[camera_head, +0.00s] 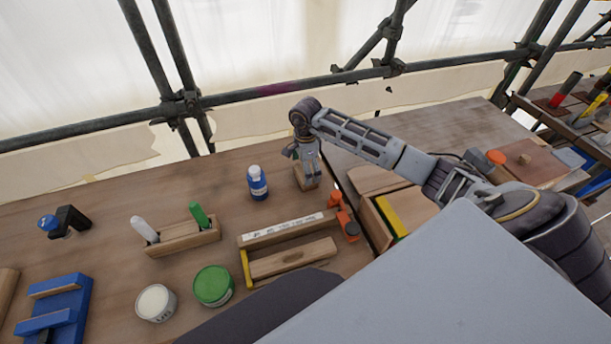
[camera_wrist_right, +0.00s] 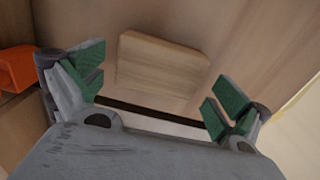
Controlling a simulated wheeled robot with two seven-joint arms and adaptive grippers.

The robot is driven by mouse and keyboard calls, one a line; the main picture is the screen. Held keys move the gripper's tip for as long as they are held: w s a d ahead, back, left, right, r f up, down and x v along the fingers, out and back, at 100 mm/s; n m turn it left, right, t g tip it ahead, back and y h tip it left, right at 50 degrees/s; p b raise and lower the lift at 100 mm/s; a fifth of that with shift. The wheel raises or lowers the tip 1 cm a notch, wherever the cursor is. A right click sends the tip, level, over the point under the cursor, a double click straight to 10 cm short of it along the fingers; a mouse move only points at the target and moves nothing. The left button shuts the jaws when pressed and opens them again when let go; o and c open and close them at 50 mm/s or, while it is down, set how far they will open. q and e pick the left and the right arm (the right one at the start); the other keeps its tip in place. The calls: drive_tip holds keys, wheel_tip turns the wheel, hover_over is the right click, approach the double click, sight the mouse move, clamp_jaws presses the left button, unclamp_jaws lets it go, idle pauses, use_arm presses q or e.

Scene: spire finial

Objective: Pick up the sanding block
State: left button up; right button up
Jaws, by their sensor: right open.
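A pale wooden block (camera_head: 306,178), which looks like the sanding block, sits on the wooden bench near the scaffold side. My right gripper (camera_head: 308,158) is directly above it and hides part of it in the head view. In the right wrist view the block (camera_wrist_right: 163,66) lies between and just beyond the green-padded fingertips of my right gripper (camera_wrist_right: 158,90). The fingers are spread wide, with a gap on both sides of the block, and hold nothing. My left gripper is not in view.
A blue bottle (camera_head: 257,183) stands left of the block. An orange tool (camera_head: 345,218) is close at its right front, and a wooden tray (camera_head: 290,230) lies in front. Scaffold pipes (camera_head: 270,92) run behind. Green (camera_head: 213,285) and white (camera_head: 155,302) cans stand front left.

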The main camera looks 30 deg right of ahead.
drive_tip(key=shift+f, duration=1.25)
drive_tip(key=c, duration=0.9)
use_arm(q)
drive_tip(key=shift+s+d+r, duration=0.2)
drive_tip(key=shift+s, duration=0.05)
use_arm(e)
drive_tip(key=shift+o, duration=0.2)
drive_tip(key=shift+r, duration=0.2)
